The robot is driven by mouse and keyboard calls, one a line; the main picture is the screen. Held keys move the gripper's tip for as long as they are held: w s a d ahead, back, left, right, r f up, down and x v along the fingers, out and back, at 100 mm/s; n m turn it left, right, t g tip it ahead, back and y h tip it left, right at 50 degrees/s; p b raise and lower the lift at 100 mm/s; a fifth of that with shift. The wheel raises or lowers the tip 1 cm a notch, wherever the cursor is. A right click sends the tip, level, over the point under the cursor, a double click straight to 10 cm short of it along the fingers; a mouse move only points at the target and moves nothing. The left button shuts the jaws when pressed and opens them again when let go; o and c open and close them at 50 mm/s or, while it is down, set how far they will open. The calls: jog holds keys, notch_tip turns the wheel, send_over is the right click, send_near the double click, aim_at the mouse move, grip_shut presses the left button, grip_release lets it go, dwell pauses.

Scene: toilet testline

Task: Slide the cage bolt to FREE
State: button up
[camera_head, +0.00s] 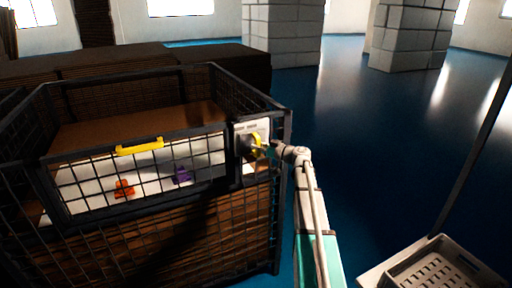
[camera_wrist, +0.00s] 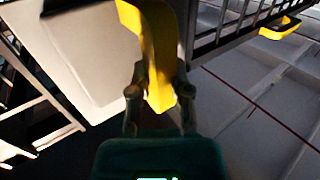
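The wire cage (camera_head: 283,190) stands at the left, with a white bolt plate (camera_head: 262,127) near its right front corner. The yellow bolt handle (camera_head: 257,141) sits on that plate; in the wrist view the handle (camera_wrist: 160,55) is a curved yellow bar. My gripper (camera_head: 271,150) is at the handle, reaching in from the right. In the wrist view my gripper (camera_wrist: 160,92) has one finger on each side of the bar's lower end, drawn in close on it. No FREE mark is readable, and the bolt itself is hidden.
The cage's mesh front panel carries a yellow pull (camera_head: 140,147). An orange object (camera_head: 124,189) and a purple object (camera_head: 182,175) lie behind the mesh. A grey crate (camera_head: 440,268) is at the lower right. Open blue floor lies right of the cage, with brick pillars behind.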

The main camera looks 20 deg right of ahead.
jog(key=o, duration=0.4)
jog(key=shift+d, duration=0.3)
jog(key=shift+a, duration=0.1)
jog(key=v, duration=1.2)
dwell(0.3)
